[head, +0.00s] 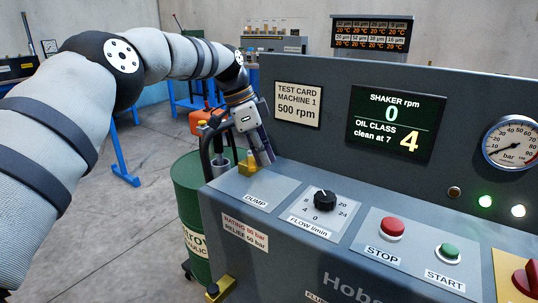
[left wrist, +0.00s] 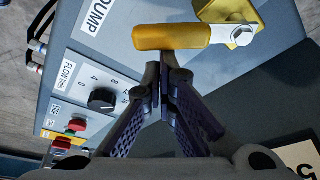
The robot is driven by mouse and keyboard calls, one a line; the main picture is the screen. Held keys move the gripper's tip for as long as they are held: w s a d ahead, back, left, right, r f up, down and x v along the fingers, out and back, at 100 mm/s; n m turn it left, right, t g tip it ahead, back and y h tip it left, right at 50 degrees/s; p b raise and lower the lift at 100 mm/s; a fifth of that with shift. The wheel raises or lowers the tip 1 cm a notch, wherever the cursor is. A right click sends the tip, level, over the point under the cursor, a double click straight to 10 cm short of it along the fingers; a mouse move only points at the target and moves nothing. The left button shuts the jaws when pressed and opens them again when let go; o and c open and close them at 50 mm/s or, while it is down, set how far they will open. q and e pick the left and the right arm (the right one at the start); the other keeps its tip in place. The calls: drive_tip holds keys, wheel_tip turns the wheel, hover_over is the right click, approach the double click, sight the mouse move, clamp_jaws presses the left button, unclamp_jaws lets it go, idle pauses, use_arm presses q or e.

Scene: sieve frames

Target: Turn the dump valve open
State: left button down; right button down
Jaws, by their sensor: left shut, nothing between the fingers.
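The dump valve has a yellow lever (left wrist: 172,37) beside the DUMP label (left wrist: 97,14); its yellow body (left wrist: 243,36) and a silver bolt sit at the right end of the lever in the left wrist view. In the head view part of the yellow valve (head: 247,168) shows behind my left gripper (head: 264,160), above the DUMP label (head: 256,201). My left gripper is shut and empty. In the left wrist view its fingertips (left wrist: 163,68) meet at the lever's edge, beside its middle; I cannot tell whether they touch it. My right gripper is not in view.
The panel carries a black flow knob (head: 325,199), a red STOP button (head: 391,228) and a green START button (head: 449,251). The upright face has a shaker display (head: 396,124) and a pressure gauge (head: 511,143). A green drum (head: 190,200) stands left of the console.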

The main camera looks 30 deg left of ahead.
sight(250, 164)
use_arm(q)
drive_tip(key=shift+s+a+f+m+g, duration=0.2)
drive_tip(key=shift+s+a+m+g, duration=0.25)
drive_tip(key=shift+m, duration=0.45)
drive_tip(key=shift+s+a+m, duration=0.3)
drive_tip(key=shift+s+m, duration=0.15)
drive_tip(key=shift+m, duration=0.45)
drive_tip(key=shift+s+a+r, duration=0.15)
drive_tip(key=shift+s+a, duration=0.3)
drive_tip(key=shift+a, duration=0.15)
drive_tip(key=shift+s+a, duration=0.25)
drive_tip(key=shift+a, duration=0.45)
